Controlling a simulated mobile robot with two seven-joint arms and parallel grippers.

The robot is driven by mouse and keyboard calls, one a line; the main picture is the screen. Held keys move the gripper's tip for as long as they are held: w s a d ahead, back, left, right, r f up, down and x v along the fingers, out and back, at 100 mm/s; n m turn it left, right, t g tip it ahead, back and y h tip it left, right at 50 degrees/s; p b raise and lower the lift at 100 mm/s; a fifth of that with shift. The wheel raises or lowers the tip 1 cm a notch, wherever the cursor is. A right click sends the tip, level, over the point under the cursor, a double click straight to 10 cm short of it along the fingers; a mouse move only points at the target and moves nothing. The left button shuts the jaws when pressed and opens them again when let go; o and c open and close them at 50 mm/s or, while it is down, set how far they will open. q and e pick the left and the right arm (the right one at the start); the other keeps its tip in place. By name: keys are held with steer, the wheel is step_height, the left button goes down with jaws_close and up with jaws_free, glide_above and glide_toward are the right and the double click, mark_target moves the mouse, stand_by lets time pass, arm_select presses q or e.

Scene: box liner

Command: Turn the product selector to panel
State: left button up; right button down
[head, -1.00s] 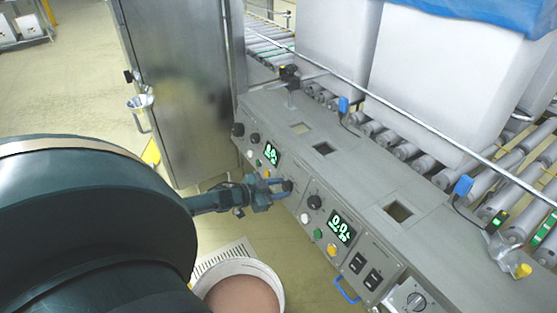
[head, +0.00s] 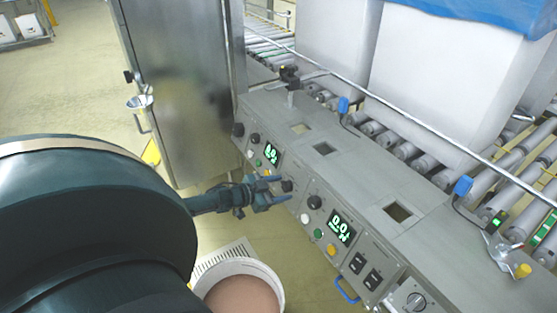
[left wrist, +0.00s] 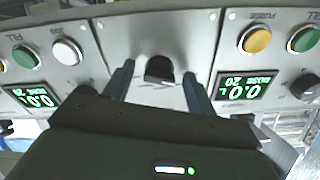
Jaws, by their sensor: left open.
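The product selector appears to be the black knob (left wrist: 160,68) on the grey panel between the two displays. In the left wrist view it sits between my two fingertips, with a gap on each side. It also shows as a small dark knob (head: 287,186) in the head view. My left gripper (head: 285,188) is open at the panel front, one finger on either side of the knob. The left wrist view shows its fingers (left wrist: 158,82) apart and empty. The knob's label cannot be read. My right gripper is not in view.
Green displays (head: 342,228) flank the knob, with yellow (left wrist: 257,40), white (left wrist: 67,52) and green buttons nearby. A blue handle (head: 346,291) sticks out lower right. A round tub (head: 240,268) stands on the floor below. A steel cabinet (head: 185,90) stands at left.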

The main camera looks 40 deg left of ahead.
arm_select(q)
steer(key=p+v, duration=0.4)
steer(key=v, duration=0.9)
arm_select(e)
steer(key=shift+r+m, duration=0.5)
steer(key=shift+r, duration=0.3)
arm_select(q)
steer(key=shift+r, duration=0.1)
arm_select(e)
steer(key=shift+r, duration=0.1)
